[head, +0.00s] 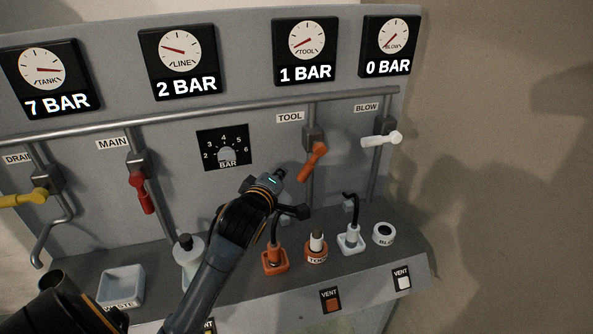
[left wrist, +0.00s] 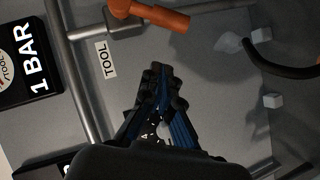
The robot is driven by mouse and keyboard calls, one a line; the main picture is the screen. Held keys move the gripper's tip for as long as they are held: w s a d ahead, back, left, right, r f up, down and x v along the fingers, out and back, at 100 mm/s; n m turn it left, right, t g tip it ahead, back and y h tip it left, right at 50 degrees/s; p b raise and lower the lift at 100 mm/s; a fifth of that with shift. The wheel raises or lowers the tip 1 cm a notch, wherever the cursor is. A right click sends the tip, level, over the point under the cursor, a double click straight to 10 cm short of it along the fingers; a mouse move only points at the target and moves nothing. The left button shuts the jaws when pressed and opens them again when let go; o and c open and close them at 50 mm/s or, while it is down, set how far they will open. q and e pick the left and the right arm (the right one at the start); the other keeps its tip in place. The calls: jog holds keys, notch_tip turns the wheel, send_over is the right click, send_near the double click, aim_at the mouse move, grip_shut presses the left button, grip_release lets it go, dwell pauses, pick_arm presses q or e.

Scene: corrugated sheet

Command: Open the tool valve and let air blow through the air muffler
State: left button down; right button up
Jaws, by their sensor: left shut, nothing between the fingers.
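The tool valve's orange handle (head: 313,160) hangs slanted down and left from its block under the TOOL label; it also shows at the top of the left wrist view (left wrist: 155,15). My left gripper (head: 303,212) is shut and empty, below and slightly left of the handle, apart from it. Its closed fingers (left wrist: 158,72) point toward the panel in the left wrist view. A pale cylinder (head: 316,241), perhaps the air muffler, stands upright in an orange ring (head: 316,257) marked TOOL on the ledge. The TOOL gauge (head: 306,46) reads 1 BAR. My right gripper is out of view.
The white blow handle (head: 382,139) sticks out level at right. The red main handle (head: 141,193) hangs down; the yellow drain handle (head: 22,199) lies sideways. An orange hose connector (head: 275,258), a white connector (head: 351,239) and a white tray (head: 122,286) occupy the ledge.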

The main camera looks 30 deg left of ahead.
aim_at(305, 178)
pick_arm(q)
jog(key=shift+n+t, duration=0.3)
jog(key=shift+n, duration=0.1)
jog(key=shift+w+d+f+b, duration=0.1)
jog(key=shift+w+d+f, duration=0.1)
jog(key=shift+w+f, duration=0.65)
jog(key=shift+w+d+f+b, duration=0.15)
jog(key=shift+w+f, duration=0.25)
jog(key=shift+w, duration=0.8)
jog(key=shift+w+d+f+b, duration=0.1)
jog(key=shift+w+d+f, duration=0.1)
jog(key=shift+w+f, duration=0.65)
jog(key=shift+w+d+b, duration=0.1)
jog(key=shift+w+b, duration=0.2)
jog(key=shift+b, duration=0.25)
jog(key=n+t+b, duration=0.1)
jog(key=b, duration=0.1)
jog(key=w+f+n+b, duration=0.1)
jog(key=shift+d+f+t+b, duration=0.25)
jog(key=shift+d+t+b, duration=0.15)
jog(key=shift+w+d+f+n+t+b, duration=0.1)
jog(key=shift+w+d+n+t+b, duration=0.35)
jog(key=shift+n+b, duration=0.6)
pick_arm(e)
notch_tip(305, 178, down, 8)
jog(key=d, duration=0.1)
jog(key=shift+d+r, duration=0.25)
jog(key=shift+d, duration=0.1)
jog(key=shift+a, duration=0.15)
